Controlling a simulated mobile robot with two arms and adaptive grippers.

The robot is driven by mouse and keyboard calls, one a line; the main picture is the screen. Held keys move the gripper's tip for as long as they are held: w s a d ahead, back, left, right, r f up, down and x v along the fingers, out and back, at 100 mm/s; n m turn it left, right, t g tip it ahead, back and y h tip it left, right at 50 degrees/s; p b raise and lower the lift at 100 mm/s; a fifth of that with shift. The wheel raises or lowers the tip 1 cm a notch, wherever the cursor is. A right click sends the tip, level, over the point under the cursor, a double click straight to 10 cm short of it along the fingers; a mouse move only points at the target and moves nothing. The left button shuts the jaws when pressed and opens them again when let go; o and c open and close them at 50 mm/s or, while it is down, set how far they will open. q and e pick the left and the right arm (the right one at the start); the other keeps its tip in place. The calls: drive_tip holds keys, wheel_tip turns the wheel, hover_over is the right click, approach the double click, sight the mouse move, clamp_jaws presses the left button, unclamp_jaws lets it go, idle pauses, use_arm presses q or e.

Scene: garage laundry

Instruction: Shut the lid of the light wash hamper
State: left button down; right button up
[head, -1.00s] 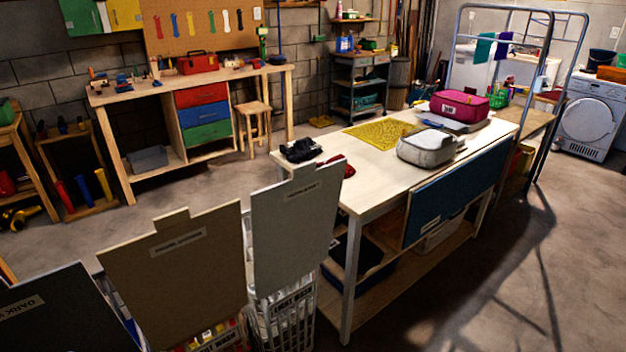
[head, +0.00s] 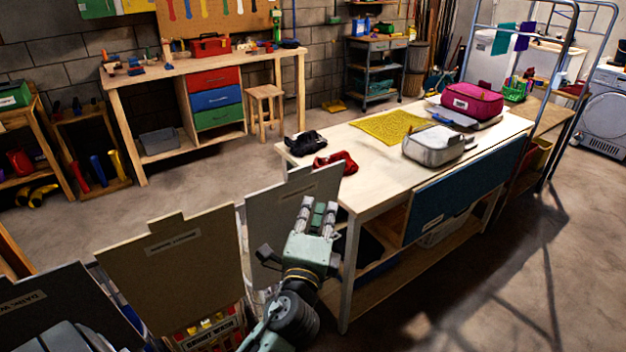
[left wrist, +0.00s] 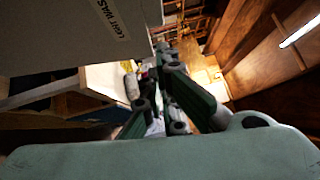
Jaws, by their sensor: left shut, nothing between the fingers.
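The light wash hamper's grey lid (head: 266,222) stands open and upright at the right end of the hamper row in the head view. In the left wrist view the lid (left wrist: 60,42) fills the upper left, with its "LIGHT WASH" label readable in part. My left gripper (head: 318,212) is shut and empty, in front of the right part of the lid in the head view. Its fingers also show in the left wrist view (left wrist: 165,95), beside the lid's edge. I cannot tell whether they touch it. The hamper's basket is mostly hidden by my arm. My right gripper is not in view.
A tan-lidded hamper (head: 175,262) and a dark-lidded hamper (head: 60,305) stand open to the left. A worktable (head: 345,185) stands close on the right, holding a grey bag (head: 430,150) and a red cloth (head: 338,160). Floor behind the lids is clear.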

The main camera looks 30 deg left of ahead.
use_arm(q)
drive_tip(key=w+a+r+p, duration=0.1)
drive_tip(key=w+a+p, duration=0.1)
drive_tip(key=w+a, duration=0.3)
drive_tip(key=shift+w+a, duration=0.2)
drive_tip(key=shift+w, duration=0.2)
drive_tip(key=shift+r+p, duration=0.15)
drive_tip(key=shift+p, duration=0.15)
